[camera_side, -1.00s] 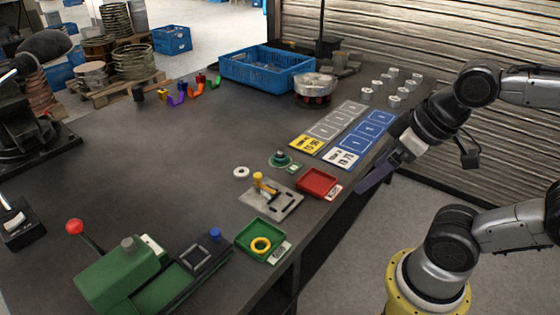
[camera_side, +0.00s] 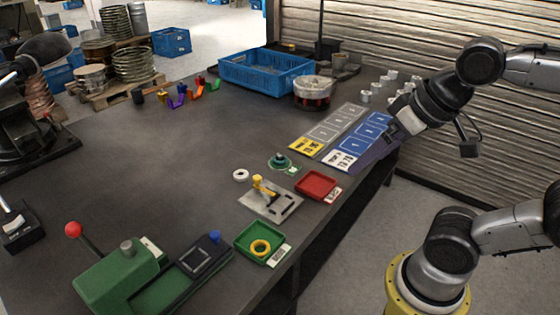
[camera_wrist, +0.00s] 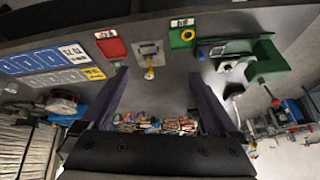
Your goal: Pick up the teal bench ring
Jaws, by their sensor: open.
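The teal ring (camera_side: 280,161) sits on a small green-marked spot on the dark bench in the side view. A darker knob or peg seems to stand at its middle. My gripper (camera_side: 364,164) is at the right edge of the bench, by the blue card, well to the right of the ring. In the wrist view the two purple fingers of my gripper (camera_wrist: 160,74) are spread wide with nothing between them. A small greenish patch beside the left fingertip there may be the ring, but I cannot tell.
A red tray (camera_side: 318,184), a plate with a yellow lever (camera_side: 283,206) and a white ring (camera_side: 240,175) lie near the teal ring. A green tray (camera_side: 244,240) holds a yellow ring (camera_side: 260,247). A blue crate (camera_side: 236,73) stands at the back. The bench's left middle is clear.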

